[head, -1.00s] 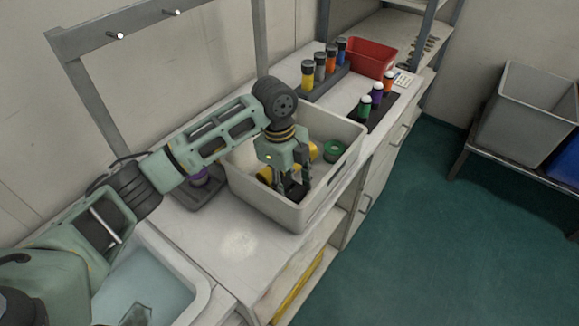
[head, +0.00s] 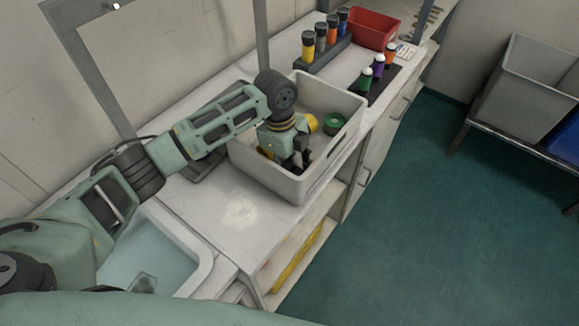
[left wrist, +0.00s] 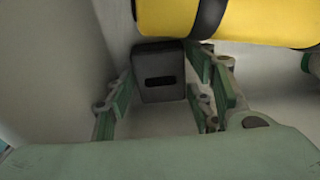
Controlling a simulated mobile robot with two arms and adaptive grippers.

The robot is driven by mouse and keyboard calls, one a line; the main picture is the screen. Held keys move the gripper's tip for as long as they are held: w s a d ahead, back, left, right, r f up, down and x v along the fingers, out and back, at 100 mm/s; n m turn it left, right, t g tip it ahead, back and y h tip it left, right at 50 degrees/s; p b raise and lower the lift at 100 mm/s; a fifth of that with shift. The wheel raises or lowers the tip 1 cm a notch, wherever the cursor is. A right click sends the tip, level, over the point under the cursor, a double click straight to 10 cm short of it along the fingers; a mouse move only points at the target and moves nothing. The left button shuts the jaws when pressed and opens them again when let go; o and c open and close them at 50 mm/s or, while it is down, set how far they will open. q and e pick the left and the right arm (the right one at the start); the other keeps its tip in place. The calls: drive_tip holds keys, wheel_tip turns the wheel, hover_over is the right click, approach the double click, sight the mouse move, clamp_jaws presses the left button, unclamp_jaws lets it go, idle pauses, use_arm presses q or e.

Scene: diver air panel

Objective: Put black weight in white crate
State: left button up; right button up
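The white crate (head: 268,180) stands on the counter in the head view. My left gripper (head: 297,163) reaches down inside it, near the front wall. In the left wrist view the black weight (left wrist: 159,73), a dark block with a slot, sits between the fingertips of the left gripper (left wrist: 160,85). Both fingers appear to touch its sides, so the gripper looks shut on it. The weight is inside the crate's walls; whether it rests on the floor is unclear. My right gripper is not in view.
A yellow cylinder with a black band (left wrist: 225,18) lies close beside the weight in the crate. A green round object (head: 335,124) is at the crate's far right. Racks of bottles (head: 322,40) and a red bin (head: 373,29) stand farther back. The counter in front is clear.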

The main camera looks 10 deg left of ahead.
use_arm(q)
drive_tip(key=shift+r, duration=0.55)
wheel_tip(320, 180, up, 11)
drive_tip(key=a+b, duration=0.1)
drive_tip(key=b, duration=0.1)
drive_tip(key=shift+w+a, duration=0.3)
